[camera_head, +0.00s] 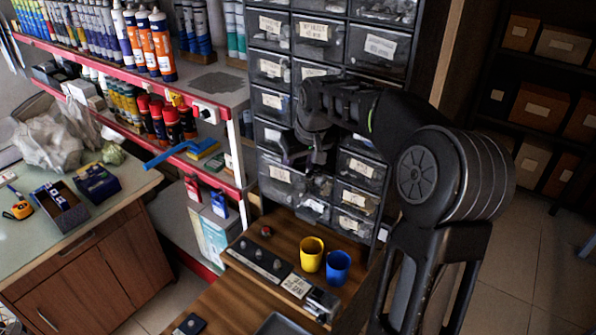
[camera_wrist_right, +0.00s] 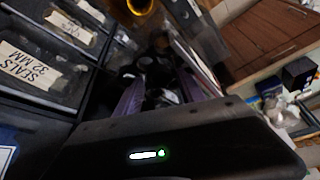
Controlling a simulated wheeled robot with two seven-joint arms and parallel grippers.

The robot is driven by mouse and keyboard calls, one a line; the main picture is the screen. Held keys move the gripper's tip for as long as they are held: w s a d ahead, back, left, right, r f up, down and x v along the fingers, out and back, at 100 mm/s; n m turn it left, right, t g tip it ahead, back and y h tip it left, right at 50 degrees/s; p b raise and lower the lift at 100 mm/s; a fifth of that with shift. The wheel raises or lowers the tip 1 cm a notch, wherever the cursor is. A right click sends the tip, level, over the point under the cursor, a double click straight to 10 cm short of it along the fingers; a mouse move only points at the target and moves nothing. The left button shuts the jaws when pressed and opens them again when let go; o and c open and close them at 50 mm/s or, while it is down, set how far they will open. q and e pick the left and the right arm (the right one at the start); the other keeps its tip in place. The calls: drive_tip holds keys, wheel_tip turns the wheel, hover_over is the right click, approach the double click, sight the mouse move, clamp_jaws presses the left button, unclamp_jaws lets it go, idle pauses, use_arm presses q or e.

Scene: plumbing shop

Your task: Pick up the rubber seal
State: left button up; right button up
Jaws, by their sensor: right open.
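I cannot make out the rubber seal clearly in either view. The cabinet of small labelled drawers (camera_head: 276,104) stands in the middle of the head view. A drawer labelled "SEALS 32 MM" (camera_wrist_right: 30,68) shows at the left of the right wrist view. My right gripper (camera_head: 308,160) is in front of the cabinet, pointing down, and partly hidden by its own arm. Its two purple fingers (camera_wrist_right: 160,95) are apart in the wrist view. Dark, blurred shapes lie beyond and between them, too unclear to name. My left gripper is not in view.
A wooden ledge below the cabinet holds a yellow cup (camera_head: 312,254), a blue cup (camera_head: 338,267) and a black strip (camera_head: 262,260) with several small round pieces. Red-edged shelves (camera_head: 130,67) with tubes stand left. A workbench (camera_head: 75,225) is at far left.

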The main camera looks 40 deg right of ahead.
drive_tip(key=shift+c, duration=0.6)
clamp_jaws()
drive_tip(key=shift+r, duration=0.15)
drive_tip(key=shift+r, duration=0.5)
wheel_tip(320, 180, up, 6)
drive_tip(key=s+a+b, duration=0.4)
drive_tip(key=s+b, duration=0.1)
drive_tip(key=s, duration=1.2)
drive_tip(key=shift+s+a+f, duration=0.15)
drive_tip(key=shift+s+a, duration=0.05)
drive_tip(key=shift+s, duration=0.1)
drive_tip(key=shift+w, duration=0.1)
